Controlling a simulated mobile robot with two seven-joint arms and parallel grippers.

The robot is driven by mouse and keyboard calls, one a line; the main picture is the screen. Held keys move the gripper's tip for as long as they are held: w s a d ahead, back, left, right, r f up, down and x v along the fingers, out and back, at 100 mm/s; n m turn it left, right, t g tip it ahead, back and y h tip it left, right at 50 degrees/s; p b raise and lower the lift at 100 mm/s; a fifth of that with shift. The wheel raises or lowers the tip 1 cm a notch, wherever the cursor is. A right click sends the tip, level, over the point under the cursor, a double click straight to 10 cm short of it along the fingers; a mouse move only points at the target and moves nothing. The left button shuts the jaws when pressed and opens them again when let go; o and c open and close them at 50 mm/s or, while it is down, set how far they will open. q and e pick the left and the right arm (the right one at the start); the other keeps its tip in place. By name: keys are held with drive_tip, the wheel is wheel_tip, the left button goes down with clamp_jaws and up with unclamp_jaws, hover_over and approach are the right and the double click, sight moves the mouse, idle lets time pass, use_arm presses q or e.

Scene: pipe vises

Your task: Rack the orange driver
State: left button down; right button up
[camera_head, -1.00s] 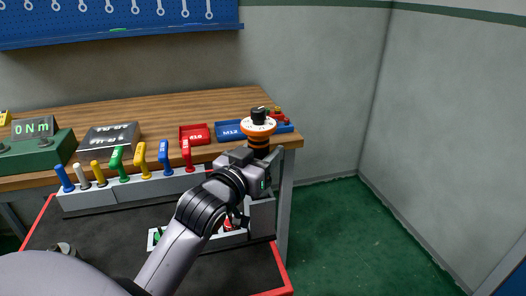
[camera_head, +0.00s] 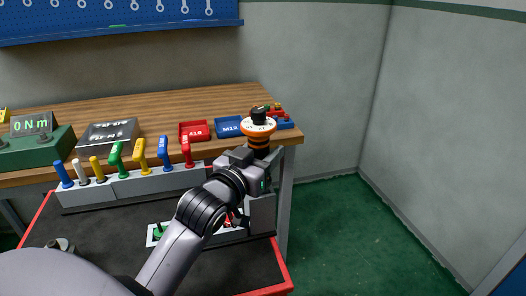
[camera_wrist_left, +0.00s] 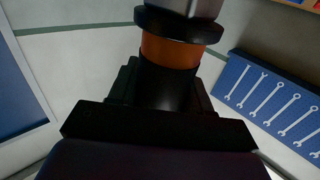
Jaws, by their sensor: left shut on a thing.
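In the left wrist view the driver's orange band (camera_wrist_left: 170,51) and black grip rise between my dark fingers (camera_wrist_left: 165,100). A grey rack (camera_head: 135,187) along the bench front holds several coloured handles, blue, white, yellow, green and red. Its right end is hidden behind my arm. My right gripper is not in view.
Red (camera_head: 194,131) and blue (camera_head: 228,127) trays lie on the wooden bench (camera_head: 185,103), left of the driver. A grey box (camera_head: 108,134) and a green torque meter (camera_head: 38,148) stand further left. A dark, red-edged cart top (camera_head: 95,235) lies below. Green floor is clear at right.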

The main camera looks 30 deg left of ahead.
use_arm(q)
drive_tip(key=shift+f, duration=0.3)
idle(0.4)
drive_tip(key=shift+f+b, duration=0.5)
drive_tip(key=shift+b, duration=0.1)
drive_tip(key=c, duration=0.5)
unclamp_jaws()
drive_tip(key=shift+c, duration=0.2)
drive_tip(key=shift+o, duration=0.6)
drive_tip(key=shift+f, duration=0.25)
drive_tip(key=s, duration=0.7)
drive_tip(key=shift+d+r, duration=0.2)
drive_tip(key=shift+d, duration=0.1)
drive_tip(key=shift+s, duration=0.2)
